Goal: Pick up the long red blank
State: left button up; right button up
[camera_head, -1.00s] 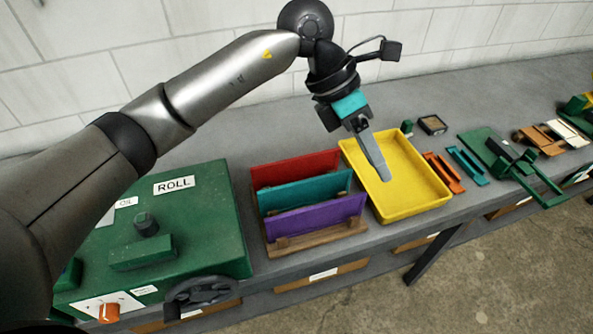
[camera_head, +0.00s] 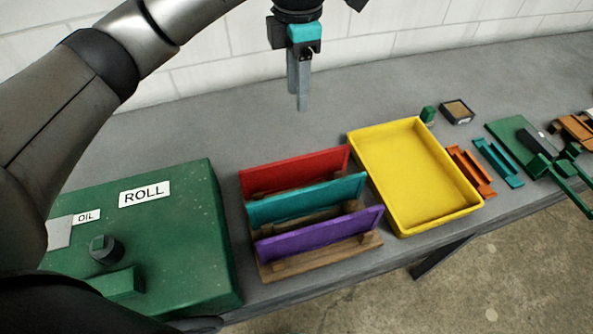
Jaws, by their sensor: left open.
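The long red blank (camera_head: 295,171) stands on edge at the back of a wooden rack (camera_head: 325,260). A teal blank (camera_head: 306,200) and a purple blank (camera_head: 320,234) stand in front of it in the same rack. My left gripper (camera_head: 301,105) hangs fingers down above the bench, behind the red blank in the picture and apart from it. It is open and holds nothing; its fingers overlap from this angle. The red blank's lower part is partly hidden by the teal one. My right gripper is not in view.
A green machine marked ROLL (camera_head: 150,235) stands left of the rack. An empty yellow tray (camera_head: 408,224) sits close to the rack's right. Orange (camera_head: 470,171) and teal (camera_head: 499,163) channel pieces lie farther right. The grey bench behind the rack (camera_head: 235,125) is clear.

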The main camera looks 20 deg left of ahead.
pick_arm(q)
notch_tip(320, 180, down, 3)
jog(key=b, duration=0.2)
send_over(296, 158)
notch_tip(296, 158, down, 10)
jog(key=shift+d+r, duration=0.15)
jog(key=shift+r, duration=0.05)
jog(key=shift+f+p, duration=0.4)
jog(key=shift+f, duration=2.7)
grip_shut()
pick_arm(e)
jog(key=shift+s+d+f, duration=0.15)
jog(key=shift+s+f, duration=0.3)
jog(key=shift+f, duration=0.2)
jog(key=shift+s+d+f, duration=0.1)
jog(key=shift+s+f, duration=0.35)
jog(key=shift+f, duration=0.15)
